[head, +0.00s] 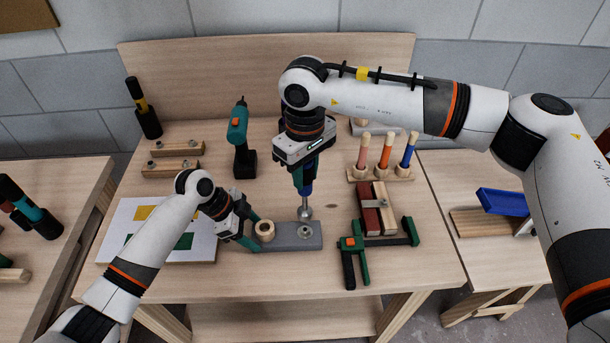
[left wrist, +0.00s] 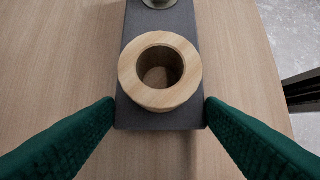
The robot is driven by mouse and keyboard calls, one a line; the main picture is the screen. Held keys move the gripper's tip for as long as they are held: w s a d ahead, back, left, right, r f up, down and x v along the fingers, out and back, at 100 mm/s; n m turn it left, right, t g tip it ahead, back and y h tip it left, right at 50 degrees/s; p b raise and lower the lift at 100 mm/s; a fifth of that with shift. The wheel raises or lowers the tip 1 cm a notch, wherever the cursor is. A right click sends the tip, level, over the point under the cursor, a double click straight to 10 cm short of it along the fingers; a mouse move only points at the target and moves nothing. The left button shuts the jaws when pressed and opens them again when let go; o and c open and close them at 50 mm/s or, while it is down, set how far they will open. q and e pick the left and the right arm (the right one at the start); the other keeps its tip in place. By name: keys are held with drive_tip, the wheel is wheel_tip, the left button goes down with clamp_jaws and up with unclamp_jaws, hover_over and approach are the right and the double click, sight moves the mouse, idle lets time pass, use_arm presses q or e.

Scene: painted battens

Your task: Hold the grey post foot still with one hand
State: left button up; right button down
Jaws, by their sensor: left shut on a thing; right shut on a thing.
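The grey post foot (head: 285,242) lies flat near the front of the table. A wooden ring-shaped socket (head: 265,231) stands on its left part and a round metal fitting (head: 305,232) on its right part. My left gripper (head: 251,231) is shut on the foot's left end; in the left wrist view its green fingers flank the grey foot (left wrist: 160,122) beside the wooden socket (left wrist: 160,70).
A green clamp (head: 352,243) and red and cream battens (head: 377,212) lie to the right, before a rack of handled tools (head: 385,172). A drill (head: 242,140) stands behind. A white sheet (head: 118,217) lies at left. The table's front strip is clear.

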use_arm(q)
drive_tip(key=o, duration=1)
drive_tip(key=v, duration=1.2)
